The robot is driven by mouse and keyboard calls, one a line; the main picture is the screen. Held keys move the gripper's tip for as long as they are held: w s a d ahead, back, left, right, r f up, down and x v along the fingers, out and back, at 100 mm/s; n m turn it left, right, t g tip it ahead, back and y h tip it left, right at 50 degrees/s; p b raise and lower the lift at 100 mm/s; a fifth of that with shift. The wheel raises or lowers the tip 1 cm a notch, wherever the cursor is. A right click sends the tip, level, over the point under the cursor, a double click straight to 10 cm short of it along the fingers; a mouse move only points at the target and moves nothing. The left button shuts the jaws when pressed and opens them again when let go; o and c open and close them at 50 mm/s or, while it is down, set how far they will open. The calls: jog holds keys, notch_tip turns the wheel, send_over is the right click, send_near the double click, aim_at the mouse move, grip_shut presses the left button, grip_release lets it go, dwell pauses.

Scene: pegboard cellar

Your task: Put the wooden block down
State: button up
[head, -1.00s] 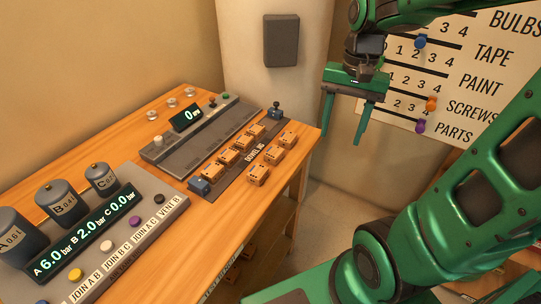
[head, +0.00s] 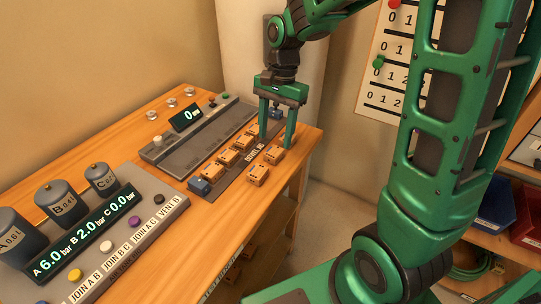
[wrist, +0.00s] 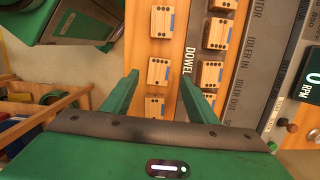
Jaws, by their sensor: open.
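Several small wooden blocks with dark dots stand in two rows on the bench: one row on the grey dowel jig strip, with a block (head: 227,156) near its middle, and one on bare wood in front, with blocks (head: 273,154) and (head: 257,175). The frames do not show which one the task means. My gripper (head: 277,142) is open over the far end of the rows, fingers pointing down. In the wrist view, a front-row block (wrist: 158,71) appears between the open fingers (wrist: 159,82). I cannot tell if they touch it; nothing is visibly held up.
A blue end piece (head: 199,187) closes the strip's near end. A grey panel with an RPM display (head: 187,117) stands behind the rows, and a gauge panel (head: 110,235) with grey tanks at the left. Right of the bench edge is open floor.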

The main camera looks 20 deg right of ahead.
aim_at(274, 151)
jog(key=shift+s+a+f, duration=0.1)
jog(key=shift+s+f, duration=0.05)
jog(key=shift+f, duration=1.15)
jog(key=shift+s+a+f, duration=0.1)
jog(key=shift+s+f, duration=0.05)
jog(key=shift+f, duration=1.15)
jog(key=c, duration=1.2)
jog(key=shift+r, duration=0.15)
